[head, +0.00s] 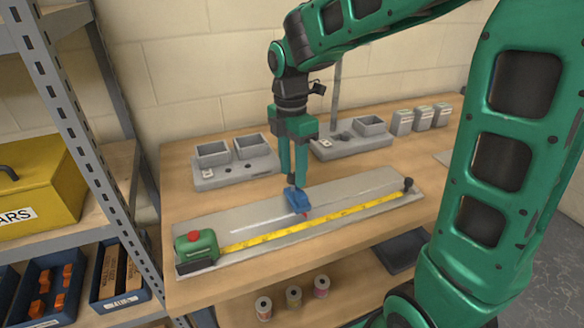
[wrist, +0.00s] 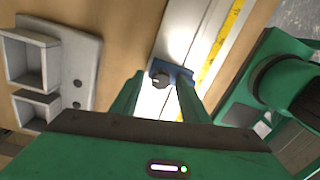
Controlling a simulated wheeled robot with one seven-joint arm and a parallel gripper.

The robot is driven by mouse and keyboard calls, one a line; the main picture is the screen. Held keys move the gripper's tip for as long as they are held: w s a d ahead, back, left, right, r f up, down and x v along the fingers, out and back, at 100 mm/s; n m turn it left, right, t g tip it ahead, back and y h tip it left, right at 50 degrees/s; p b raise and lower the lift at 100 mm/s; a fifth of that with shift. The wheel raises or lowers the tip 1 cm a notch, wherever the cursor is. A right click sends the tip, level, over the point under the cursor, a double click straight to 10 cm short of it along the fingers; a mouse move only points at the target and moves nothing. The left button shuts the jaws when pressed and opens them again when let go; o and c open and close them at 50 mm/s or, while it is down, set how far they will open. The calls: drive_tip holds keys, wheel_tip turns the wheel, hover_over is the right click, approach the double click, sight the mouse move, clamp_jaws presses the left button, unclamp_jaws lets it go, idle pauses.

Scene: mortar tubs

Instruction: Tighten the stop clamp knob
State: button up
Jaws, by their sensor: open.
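The stop clamp is a small blue block (head: 298,201) on the grey board, beside the yellow tape, with a red tip at its lower right. Its dark knob (wrist: 160,81) shows on top of the blue clamp (wrist: 178,74) in the wrist view. My gripper (head: 294,183) points down right above the clamp in the head view. In the wrist view my gripper (wrist: 158,92) has its two green fingers apart, one on each side of the knob. I cannot tell whether either finger touches it.
The board (head: 345,195) carries a green tape measure (head: 197,247) at left and a dark knob post (head: 408,184) at right. Grey tub trays (head: 235,178) stand behind. A yellow case (head: 40,185) sits on the left shelf.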

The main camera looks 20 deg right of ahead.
drive_tip(key=shift+c, duration=0.5)
clamp_jaws()
drive_tip(key=shift+d, duration=0.15)
